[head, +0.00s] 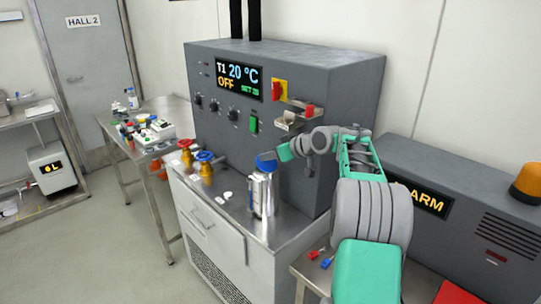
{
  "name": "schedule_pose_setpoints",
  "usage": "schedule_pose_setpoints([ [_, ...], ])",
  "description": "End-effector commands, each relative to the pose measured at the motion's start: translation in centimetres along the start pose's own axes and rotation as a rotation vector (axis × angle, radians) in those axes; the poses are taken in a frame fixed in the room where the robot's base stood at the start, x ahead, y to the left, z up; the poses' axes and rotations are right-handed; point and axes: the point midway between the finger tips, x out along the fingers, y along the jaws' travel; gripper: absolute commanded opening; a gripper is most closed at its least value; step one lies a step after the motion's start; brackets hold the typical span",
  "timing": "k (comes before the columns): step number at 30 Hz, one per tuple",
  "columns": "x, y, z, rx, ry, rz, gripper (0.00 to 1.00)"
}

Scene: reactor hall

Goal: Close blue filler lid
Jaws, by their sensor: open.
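The blue filler lid (266,161) shows as a blue disc at the top of a silver cylindrical vessel (262,197). The lid looks raised and tilted, though its exact angle and hinge are too small to tell. The vessel stands upright on the steel bench top in front of the grey control cabinet. My gripper (281,155) is open, just right of the lid and close to it. I cannot tell whether it touches the lid. My arm reaches in from the right.
The control cabinet (214,135) rises right behind the vessel, with a small metal shelf (292,122) above my gripper. Red and blue valve handles (204,156) stand left of the vessel. An alarm box (470,200) fills the right. White pieces lie on the bench.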

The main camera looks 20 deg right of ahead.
Motion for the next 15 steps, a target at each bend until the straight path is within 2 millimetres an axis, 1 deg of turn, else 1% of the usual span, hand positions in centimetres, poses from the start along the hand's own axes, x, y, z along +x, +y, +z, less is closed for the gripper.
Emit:
schedule_pose_setpoints([
  [6,-4.4,0.1,0.2,-0.002,0.002,0.005,0.44],
  [9,-6.0,0.1,0.1,-0.002,0.002,0.004,0.44],
  [12,-6.8,0.0,0.1,-0.001,0.0,0.001,0.44],
  [15,-7.0,0.0,0.0,0.0,0.0,0.001,0.44],
])
